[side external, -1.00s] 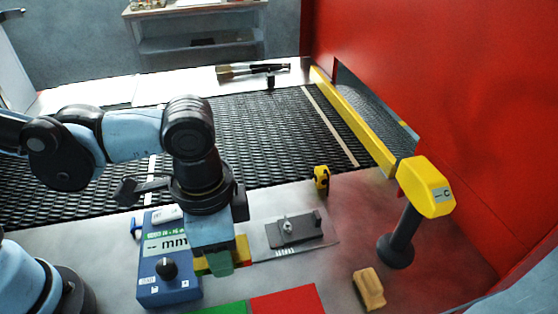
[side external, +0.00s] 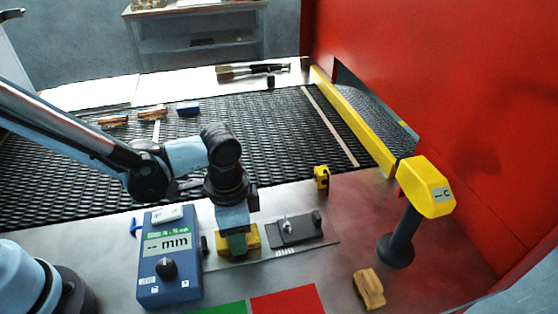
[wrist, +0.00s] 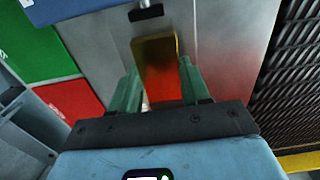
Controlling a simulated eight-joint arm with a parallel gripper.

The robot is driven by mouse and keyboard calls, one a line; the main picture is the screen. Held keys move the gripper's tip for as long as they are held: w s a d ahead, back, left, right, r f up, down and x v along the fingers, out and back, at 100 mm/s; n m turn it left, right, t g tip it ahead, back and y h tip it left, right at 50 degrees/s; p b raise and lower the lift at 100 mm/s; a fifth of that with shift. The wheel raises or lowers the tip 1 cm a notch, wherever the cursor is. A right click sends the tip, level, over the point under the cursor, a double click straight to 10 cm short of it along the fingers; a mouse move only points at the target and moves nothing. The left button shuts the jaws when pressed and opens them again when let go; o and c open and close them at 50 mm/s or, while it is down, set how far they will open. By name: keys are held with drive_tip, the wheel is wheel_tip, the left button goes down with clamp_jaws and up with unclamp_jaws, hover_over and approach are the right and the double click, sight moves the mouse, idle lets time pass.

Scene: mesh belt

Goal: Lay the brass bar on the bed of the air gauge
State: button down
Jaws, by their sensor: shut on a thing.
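My gripper (side external: 236,246) is shut on the brass bar (side external: 252,238), low over the grey metal bench. In the wrist view the bar (wrist: 158,58) lies between the two green fingers of my gripper (wrist: 160,92), its far end reaching past them. The blue air gauge box (side external: 168,270), with a mm display and a black knob, stands left of my gripper; its edge shows in the wrist view (wrist: 50,8). A small black nozzle (side external: 204,243) sits at its right side. I cannot tell whether the bar touches the surface below.
A dark fixture (side external: 295,228) on a plate lies just right of the bar. Green (side external: 222,308) and red (side external: 287,302) patches lie in front. A yellow-topped post (side external: 398,245) and a tan block (side external: 369,289) are further right. Several pieces rest on the mesh belt (side external: 270,130) behind.

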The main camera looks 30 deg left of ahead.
drive_tip(key=shift+f, duration=0.25)
drive_tip(key=c, duration=0.5)
unclamp_jaws()
wheel_tip(320, 180, up, 12)
drive_tip(key=a+n+t, duration=0.2)
drive_tip(key=a+n, duration=0.1)
drive_tip(key=a, duration=0.3)
drive_tip(key=a+n+t, duration=0.2)
drive_tip(key=a+n, duration=0.1)
drive_tip(key=a, duration=0.3)
drive_tip(key=a+r+n+t, duration=0.1)
drive_tip(key=a+n+t, duration=0.2)
drive_tip(key=a, duration=0.2)
drive_tip(key=shift+a, duration=0.4)
